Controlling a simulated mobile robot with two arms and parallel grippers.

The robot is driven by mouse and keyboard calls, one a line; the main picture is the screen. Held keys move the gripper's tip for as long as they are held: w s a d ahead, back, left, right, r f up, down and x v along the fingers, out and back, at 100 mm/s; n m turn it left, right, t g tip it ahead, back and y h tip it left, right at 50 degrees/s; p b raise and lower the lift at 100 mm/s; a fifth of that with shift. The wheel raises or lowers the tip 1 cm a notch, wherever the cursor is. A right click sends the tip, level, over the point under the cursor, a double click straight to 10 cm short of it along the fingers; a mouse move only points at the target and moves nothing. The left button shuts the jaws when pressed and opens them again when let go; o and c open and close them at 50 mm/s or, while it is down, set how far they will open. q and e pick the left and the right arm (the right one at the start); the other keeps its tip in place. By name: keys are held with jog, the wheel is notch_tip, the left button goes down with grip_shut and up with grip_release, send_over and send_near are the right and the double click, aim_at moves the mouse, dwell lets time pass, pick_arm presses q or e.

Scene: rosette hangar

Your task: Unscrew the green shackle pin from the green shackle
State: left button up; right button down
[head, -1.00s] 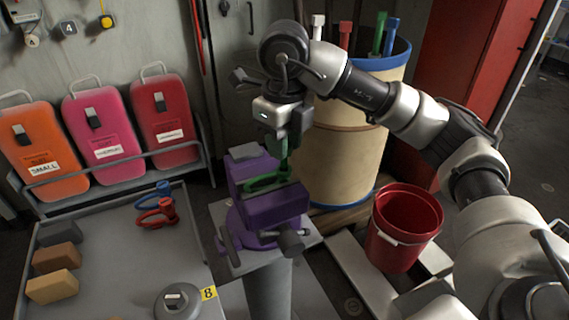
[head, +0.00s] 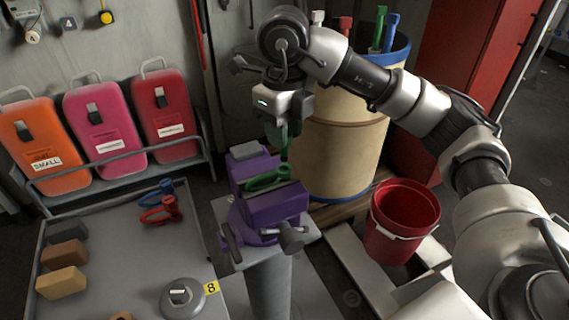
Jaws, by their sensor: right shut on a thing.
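A purple vise (head: 279,206) stands on a pedestal in the middle of the head view. The green shackle (head: 262,181) lies at the top of the vise, seemingly held in its jaws. My right gripper (head: 284,140) points down just above the shackle and is shut on the green shackle pin (head: 284,155). The pin is upright, mostly hidden by the fingers, and its lower end meets the shackle's outline. I cannot tell whether its thread is still engaged. My left gripper is out of view.
A red and a blue shackle (head: 158,187) lie on the grey table (head: 130,235) at left, with several blocks and a round grey weight (head: 182,298). A tan barrel (head: 345,150) stands close behind the vise. A red bucket (head: 402,220) is at right.

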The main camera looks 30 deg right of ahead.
jog(key=shift+r+p, duration=1.65)
jog(key=shift+r, duration=0.55)
